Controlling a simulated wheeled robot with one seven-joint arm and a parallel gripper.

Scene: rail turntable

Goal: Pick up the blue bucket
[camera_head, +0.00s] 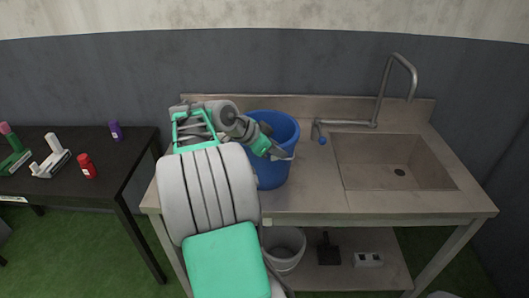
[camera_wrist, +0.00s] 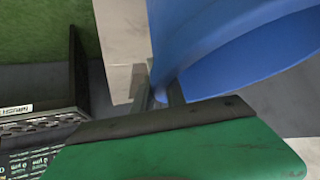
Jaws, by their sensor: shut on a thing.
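The blue bucket (camera_head: 272,177) stands upright on the counter to the left of the sink in the head view. My gripper (camera_head: 284,156) reaches it from the left and is at its near side, below the rim. In the wrist view the bucket (camera_wrist: 225,40) fills the upper right, and my gripper's fingers (camera_wrist: 160,92) are close together against its wall. The gripper is shut on the bucket. Whether the bucket's bottom touches the counter is not clear, as my arm hides part of it.
The sink (camera_head: 395,162) with a tall faucet (camera_head: 381,90) is at the right. A small blue-ended tap (camera_head: 322,140) is beside the bucket. A white bucket (camera_head: 284,248) stands on the lower shelf. A dark table (camera_head: 125,160) with bottles is at the left.

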